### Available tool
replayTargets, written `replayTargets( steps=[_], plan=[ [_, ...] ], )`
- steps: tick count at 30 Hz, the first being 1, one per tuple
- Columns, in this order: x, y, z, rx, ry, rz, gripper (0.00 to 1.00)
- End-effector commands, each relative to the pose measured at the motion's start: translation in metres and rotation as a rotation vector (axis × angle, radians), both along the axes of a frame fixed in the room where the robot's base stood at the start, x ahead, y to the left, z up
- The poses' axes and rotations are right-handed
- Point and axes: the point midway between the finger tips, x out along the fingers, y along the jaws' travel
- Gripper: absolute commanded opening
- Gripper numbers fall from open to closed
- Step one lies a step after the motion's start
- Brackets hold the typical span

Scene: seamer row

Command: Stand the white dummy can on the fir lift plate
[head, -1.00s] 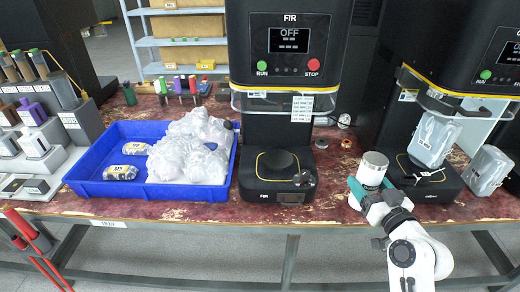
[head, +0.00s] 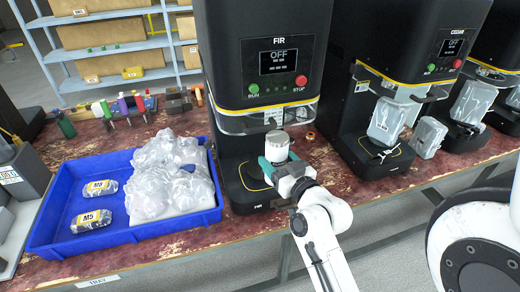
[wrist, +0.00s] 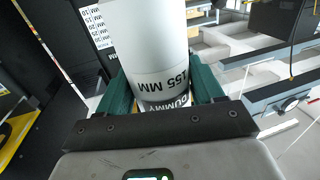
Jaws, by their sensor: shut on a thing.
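The white dummy can (head: 277,146) is between the green fingers of my gripper (head: 273,168), which is shut on it. In the head view it is roughly upright in front of the FIR seamer (head: 268,60). The wrist view shows the can (wrist: 152,50) close up, with "DUMMY" and "155 MM" upside down, between both fingers of my gripper (wrist: 162,92).
A blue tray (head: 60,215) with clear bags and two labelled packs stands left of the FIR base. Another seamer (head: 410,80), right, has a bagged item (head: 388,120) on its base. FIR's display reads OFF.

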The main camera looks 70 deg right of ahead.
Motion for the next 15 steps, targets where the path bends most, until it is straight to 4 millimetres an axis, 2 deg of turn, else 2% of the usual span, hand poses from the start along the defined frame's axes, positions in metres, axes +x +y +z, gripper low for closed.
replayTargets(
  steps=[3,15],
  plan=[
    [0.019,-0.024,0.004,-0.003,-0.001,-0.002,0.29],
    [0.079,-0.093,0.004,-0.002,-0.001,0.000,0.29]
  ],
)
